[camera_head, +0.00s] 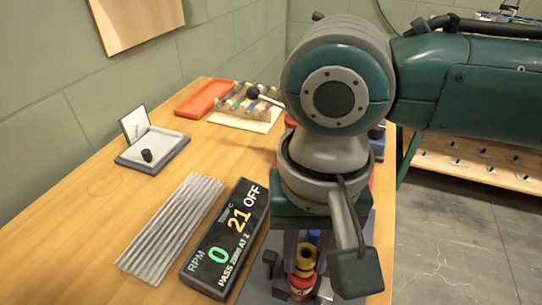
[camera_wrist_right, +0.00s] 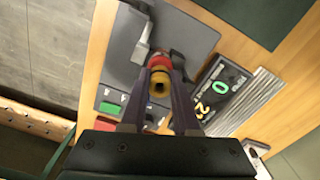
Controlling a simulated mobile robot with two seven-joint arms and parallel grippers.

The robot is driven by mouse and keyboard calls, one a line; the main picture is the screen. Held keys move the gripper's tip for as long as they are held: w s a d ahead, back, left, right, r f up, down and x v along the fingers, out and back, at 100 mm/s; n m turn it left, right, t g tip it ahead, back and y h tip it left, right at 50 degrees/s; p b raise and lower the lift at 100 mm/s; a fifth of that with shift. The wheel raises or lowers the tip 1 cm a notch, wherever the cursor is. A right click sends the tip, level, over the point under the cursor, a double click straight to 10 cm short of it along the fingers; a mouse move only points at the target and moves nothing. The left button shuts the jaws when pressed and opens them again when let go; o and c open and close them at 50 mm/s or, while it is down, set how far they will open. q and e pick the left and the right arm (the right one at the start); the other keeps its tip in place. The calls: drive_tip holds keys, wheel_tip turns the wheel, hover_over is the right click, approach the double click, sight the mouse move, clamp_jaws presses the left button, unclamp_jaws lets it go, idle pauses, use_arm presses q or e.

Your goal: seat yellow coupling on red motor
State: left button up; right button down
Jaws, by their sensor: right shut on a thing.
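The yellow coupling (camera_head: 305,257) is a small ring with a dark centre hole. It is between the fingers of my right gripper (camera_head: 307,250), which is shut on it and points down. In the right wrist view the coupling (camera_wrist_right: 160,85) shows between the fingertips of the gripper (camera_wrist_right: 161,78). The red motor (camera_head: 302,286) is on the dark base plate (camera_wrist_right: 188,40), directly below the coupling in the head view. A red part (camera_wrist_right: 158,62) shows just past the coupling in the wrist view. Whether they touch or are apart cannot be told. My left gripper is not in view.
A display box (camera_head: 228,238) reading RPM 0 and OFF lies left of the motor, beside a ribbed grey plate (camera_head: 172,228). A green button (camera_wrist_right: 110,107) sits near the base. An open case (camera_head: 153,150), a rack (camera_head: 247,103) and a red tray (camera_head: 206,97) stand farther back.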

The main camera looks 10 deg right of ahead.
drive_tip(key=c, duration=0.6)
unclamp_jaws()
wheel_tip(320, 180, up, 10)
drive_tip(key=shift+f+p, duration=0.1)
drive_tip(key=shift+p, duration=0.65)
